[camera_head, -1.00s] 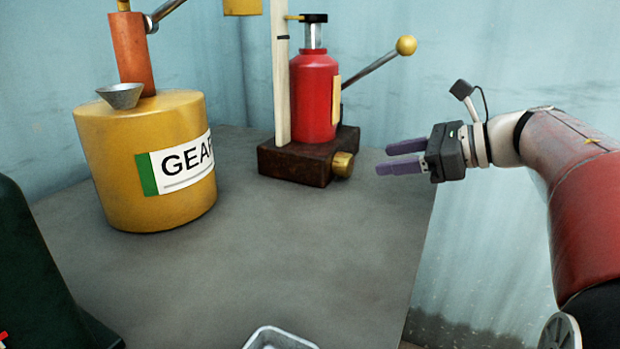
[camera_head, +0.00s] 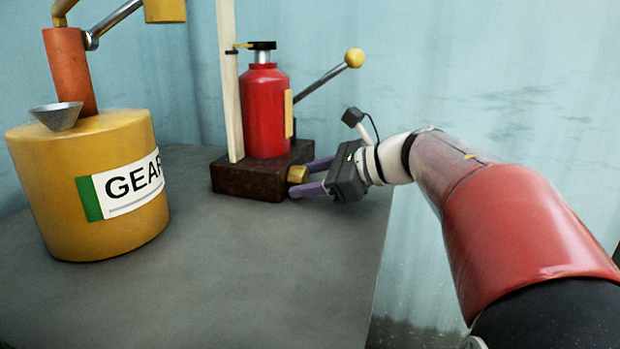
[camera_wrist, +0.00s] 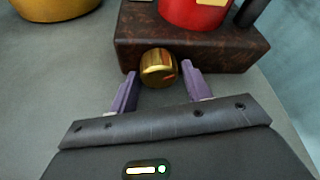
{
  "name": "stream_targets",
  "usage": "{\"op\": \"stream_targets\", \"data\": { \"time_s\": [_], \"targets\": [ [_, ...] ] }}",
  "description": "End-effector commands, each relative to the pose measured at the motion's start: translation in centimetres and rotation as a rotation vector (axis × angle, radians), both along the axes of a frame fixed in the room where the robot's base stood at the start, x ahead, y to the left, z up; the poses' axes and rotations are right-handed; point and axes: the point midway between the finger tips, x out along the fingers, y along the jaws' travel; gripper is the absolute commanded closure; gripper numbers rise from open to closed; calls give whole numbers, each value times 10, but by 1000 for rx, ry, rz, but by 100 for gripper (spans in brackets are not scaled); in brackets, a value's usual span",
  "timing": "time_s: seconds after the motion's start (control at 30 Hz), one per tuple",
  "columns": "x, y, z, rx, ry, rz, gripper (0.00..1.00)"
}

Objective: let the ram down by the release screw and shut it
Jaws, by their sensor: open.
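The red jack (camera_head: 264,110) stands upright on a dark brown base (camera_head: 250,182). Its silver ram (camera_head: 263,57) with a black cap shows a short length above the body. The cap's yellow pointer sits slightly above a black mark on the pale upright strip (camera_head: 228,90). The brass release screw (camera_head: 298,174) sticks out of the base and also shows in the wrist view (camera_wrist: 158,68). My gripper (camera_head: 302,177) is open at the screw. In the wrist view its purple fingers (camera_wrist: 159,74) flank the knob with small gaps.
A yellow drum labelled GEAR (camera_head: 90,190) with a grey funnel (camera_head: 57,116) stands at the left. The jack's handle with a yellow ball (camera_head: 354,58) slants up above my gripper. The grey table (camera_head: 250,270) is clear in front.

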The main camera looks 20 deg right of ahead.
Motion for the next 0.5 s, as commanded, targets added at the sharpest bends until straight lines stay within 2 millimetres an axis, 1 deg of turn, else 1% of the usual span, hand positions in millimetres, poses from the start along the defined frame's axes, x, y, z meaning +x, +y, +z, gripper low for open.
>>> {"op": "stream_targets", "data": {
  "time_s": [0.07,0.1,0.3,0.33,0.5],
  "targets": [
    [0,0,0,0,0,0,52],
    [0,0,0,1,1,0,54],
    [0,0,0,1,1,1,80],
    [0,0,0,1,1,1,84],
    [0,0,0,6,9,1,84]
  ]
}}
